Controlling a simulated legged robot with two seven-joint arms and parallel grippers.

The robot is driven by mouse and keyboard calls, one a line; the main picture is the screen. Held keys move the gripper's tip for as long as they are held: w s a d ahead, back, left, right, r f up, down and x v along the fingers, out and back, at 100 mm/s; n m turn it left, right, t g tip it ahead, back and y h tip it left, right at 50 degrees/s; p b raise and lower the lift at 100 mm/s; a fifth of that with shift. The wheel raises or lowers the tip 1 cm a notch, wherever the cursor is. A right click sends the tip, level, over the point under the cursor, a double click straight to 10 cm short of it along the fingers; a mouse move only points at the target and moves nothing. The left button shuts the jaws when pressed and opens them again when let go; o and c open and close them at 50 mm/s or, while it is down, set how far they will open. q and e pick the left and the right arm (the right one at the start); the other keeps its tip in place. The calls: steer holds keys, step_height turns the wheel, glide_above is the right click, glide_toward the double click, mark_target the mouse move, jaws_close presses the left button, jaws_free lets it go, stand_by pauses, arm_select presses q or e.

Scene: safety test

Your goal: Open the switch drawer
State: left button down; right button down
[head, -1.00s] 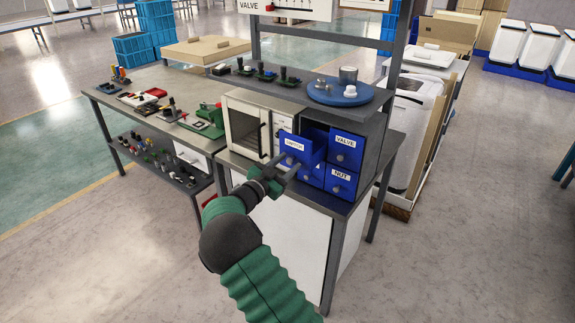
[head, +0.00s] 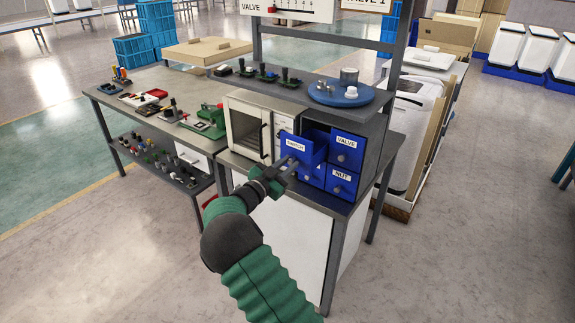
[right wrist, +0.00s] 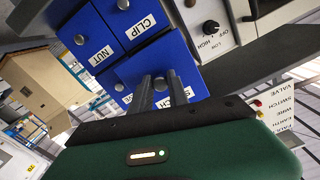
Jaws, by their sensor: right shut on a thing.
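The blue switch drawer (head: 312,155), with a white SWITCH label, is at the upper left of a blue drawer cabinet (head: 368,150). Its front stands out from the cabinet, and part of its open top shows, so it is partly pulled out. My right gripper (head: 287,173) is at its front, shut on the round grey drawer knob. In the right wrist view the knob (right wrist: 160,84) shows between the two dark fingers, which partly cover the SWITCH label (right wrist: 181,95). My left gripper is out of view.
The VALVE drawer (head: 346,145) and NUT drawer (head: 342,183) are shut beside it. A white oven-like box (head: 247,129) stands close on the left. A shelf (head: 300,92) with a blue round plate (head: 340,94) runs above the drawers. Open floor lies in front.

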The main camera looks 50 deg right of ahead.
steer(key=shift+d, duration=0.2)
steer(key=shift+a, duration=0.1)
stand_by(0.5)
steer(key=shift+s+a+p, duration=0.15)
steer(key=shift+a+p, duration=0.3)
steer(key=shift+a, duration=0.9)
steer(key=c, duration=1.3)
jaws_free()
steer(key=shift+o, duration=0.2)
steer(key=s+a, duration=0.1)
steer(key=a, duration=1.5)
steer(key=shift+s+a, duration=0.2)
steer(key=shift+a, duration=0.15)
